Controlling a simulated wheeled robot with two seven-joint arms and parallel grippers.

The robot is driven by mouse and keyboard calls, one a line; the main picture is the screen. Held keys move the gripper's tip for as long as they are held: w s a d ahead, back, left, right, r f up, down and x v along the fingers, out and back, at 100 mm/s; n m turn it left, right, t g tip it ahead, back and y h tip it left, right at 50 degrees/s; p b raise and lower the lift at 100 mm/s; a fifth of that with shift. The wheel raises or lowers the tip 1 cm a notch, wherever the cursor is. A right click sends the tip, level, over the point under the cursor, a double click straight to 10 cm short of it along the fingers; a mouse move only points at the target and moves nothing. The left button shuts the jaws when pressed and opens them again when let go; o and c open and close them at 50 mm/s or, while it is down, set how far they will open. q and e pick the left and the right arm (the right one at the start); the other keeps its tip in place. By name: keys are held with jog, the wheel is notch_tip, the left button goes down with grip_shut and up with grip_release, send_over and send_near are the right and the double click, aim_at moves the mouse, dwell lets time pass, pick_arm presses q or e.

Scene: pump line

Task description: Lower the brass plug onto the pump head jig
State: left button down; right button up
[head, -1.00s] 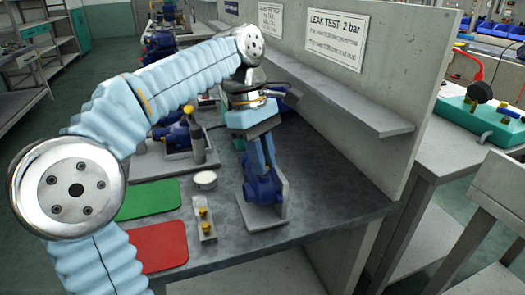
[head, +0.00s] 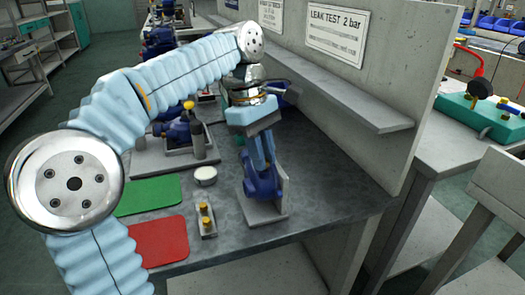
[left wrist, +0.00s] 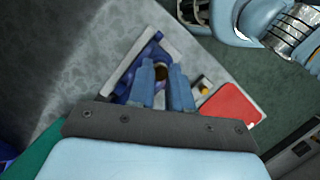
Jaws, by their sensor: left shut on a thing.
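The pump head jig (head: 263,182), a blue pump head against a grey angle plate, stands near the front of the bench. In the left wrist view, the jig (left wrist: 137,68) lies beneath my fingers. My left gripper (head: 261,157) points down directly over the pump head, its fingertips close to it. It is shut on a small brownish round thing, likely the brass plug (left wrist: 168,73), which shows between the fingertips in the left wrist view. In the head view the fingers hide the plug, and I cannot tell whether it touches the jig. My right gripper is not in view.
A small grey holder (head: 208,222) with a yellow-brass piece stands left of the jig. A green mat (head: 149,195), a red mat (head: 159,241) and a white round pot (head: 205,175) lie further left. A shelf (head: 340,105) and wall run along the right.

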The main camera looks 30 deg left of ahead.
pick_arm(q)
jog(key=shift+f, duration=0.25)
dwell(0.5)
grip_release()
dwell(0.8)
jog(key=shift+r, duration=4.5)
